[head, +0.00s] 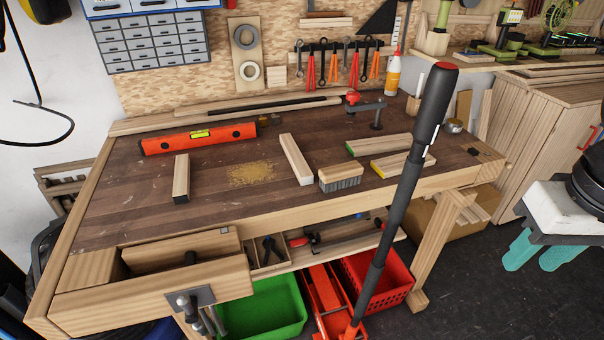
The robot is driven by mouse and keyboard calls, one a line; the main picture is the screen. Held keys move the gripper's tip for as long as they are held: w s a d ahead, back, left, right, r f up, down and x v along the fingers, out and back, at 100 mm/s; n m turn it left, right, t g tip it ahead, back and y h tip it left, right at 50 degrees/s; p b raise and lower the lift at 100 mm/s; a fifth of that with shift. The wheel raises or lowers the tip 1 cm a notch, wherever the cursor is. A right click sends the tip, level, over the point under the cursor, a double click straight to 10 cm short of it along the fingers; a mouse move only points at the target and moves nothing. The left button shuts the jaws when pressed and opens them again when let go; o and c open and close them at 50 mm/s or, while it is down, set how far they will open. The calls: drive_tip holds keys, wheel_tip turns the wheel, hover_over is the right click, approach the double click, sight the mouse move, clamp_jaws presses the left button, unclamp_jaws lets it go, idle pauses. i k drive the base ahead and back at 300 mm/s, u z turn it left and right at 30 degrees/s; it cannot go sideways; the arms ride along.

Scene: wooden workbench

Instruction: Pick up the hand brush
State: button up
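The hand brush (340,174) has a pale wooden body with short grey bristles below it. It rests near the front edge of the workbench (240,212), right of the middle, with its bristles down on the bench top. It stands apart from the wooden blocks around it. My gripper is not in view.
Wooden blocks (296,160) lie left of the brush, and more (379,145) lie to its right. Sawdust (250,174) and an orange spirit level (198,138) are further left. A tall black handle (403,190) rises in front of the bench, right of the brush. A drawer (155,287) sticks out at front left.

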sight(342, 176)
drive_tip(key=z, duration=1.65)
drive_tip(key=k, duration=0.85)
drive_tip(key=u, duration=1.6)
drive_tip(key=i, duration=1)
drive_tip(key=u, duration=0.05)
